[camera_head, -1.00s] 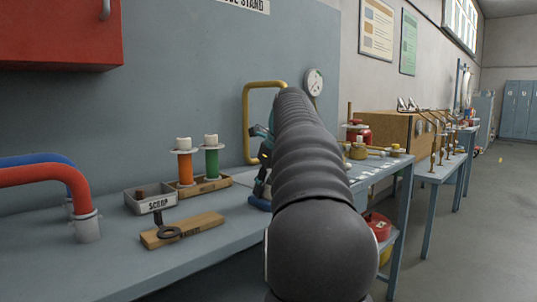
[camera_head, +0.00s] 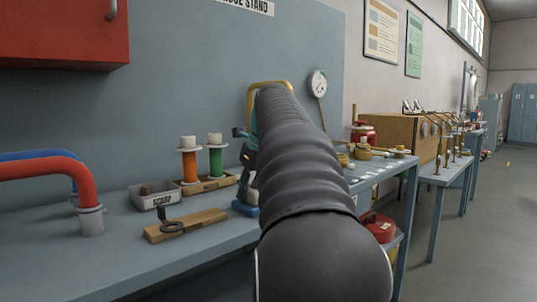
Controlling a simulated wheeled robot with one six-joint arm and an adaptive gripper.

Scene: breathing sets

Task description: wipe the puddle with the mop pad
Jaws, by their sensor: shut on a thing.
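My gripper (camera_head: 247,182) shows beside the far end of my black arm, over the grey bench, and is partly hidden by that arm. It is shut on the mop pad (camera_head: 245,209), a small blue block low at the bench surface. I cannot tell whether the pad touches the bench. No puddle can be made out; my arm covers part of the bench top.
Left of the pad are a wooden block with a black ring (camera_head: 186,225), a scrap tray (camera_head: 153,196), and orange (camera_head: 188,165) and green (camera_head: 215,160) spools. Red and blue pipes (camera_head: 50,168) rise at far left. A gauge (camera_head: 317,84) stands behind.

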